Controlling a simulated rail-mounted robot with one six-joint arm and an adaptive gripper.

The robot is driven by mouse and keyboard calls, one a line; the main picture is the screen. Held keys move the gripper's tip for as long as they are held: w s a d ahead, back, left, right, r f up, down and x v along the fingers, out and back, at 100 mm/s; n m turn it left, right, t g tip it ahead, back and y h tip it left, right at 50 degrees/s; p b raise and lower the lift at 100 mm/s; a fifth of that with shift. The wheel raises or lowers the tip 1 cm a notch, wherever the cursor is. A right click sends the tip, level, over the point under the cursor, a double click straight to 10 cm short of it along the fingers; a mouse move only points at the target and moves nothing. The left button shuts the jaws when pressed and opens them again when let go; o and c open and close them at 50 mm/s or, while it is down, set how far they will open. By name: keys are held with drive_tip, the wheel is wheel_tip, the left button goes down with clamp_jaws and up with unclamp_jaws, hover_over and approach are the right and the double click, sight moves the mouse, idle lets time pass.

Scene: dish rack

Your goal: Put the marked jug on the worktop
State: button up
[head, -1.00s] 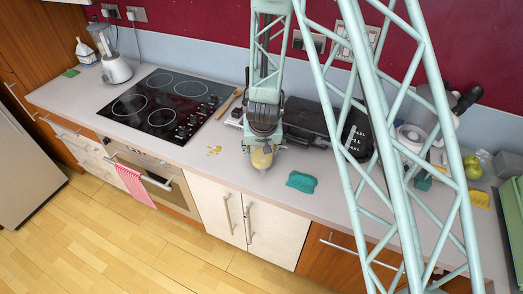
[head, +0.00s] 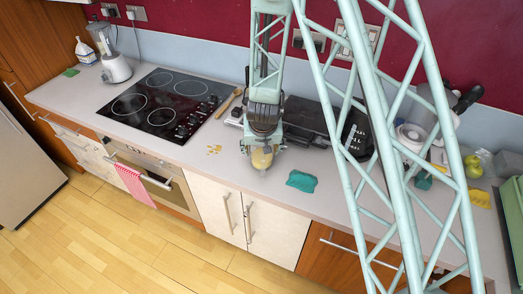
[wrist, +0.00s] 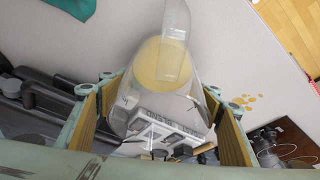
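A clear jug (head: 261,159) with yellow contents is at the front part of the worktop (head: 222,172), under my gripper (head: 263,150). It looks upright and appears to rest on the worktop. In the wrist view the jug (wrist: 165,62) is between the two fingers of my gripper (wrist: 162,100). The fingers are spread, with narrow gaps showing between their yellowish pads and the jug's sides. My arm hides the jug's upper part in the head view. I cannot make out any mark on it.
Yellow spots (head: 214,150) lie left of the jug, and a teal cloth (head: 301,181) lies to its right. A black hob (head: 168,102) is farther left. A dark appliance (head: 305,122) stands behind. The worktop's front edge is close to the jug.

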drive_tip(key=shift+o, duration=1.1)
drive_tip(key=shift+r, duration=0.15)
drive_tip(key=v, duration=1.1)
drive_tip(key=shift+s+r, duration=0.25)
drive_tip(key=shift+c, duration=0.2)
clamp_jaws()
idle(0.6)
idle(0.6)
drive_tip(key=shift+r, duration=0.15)
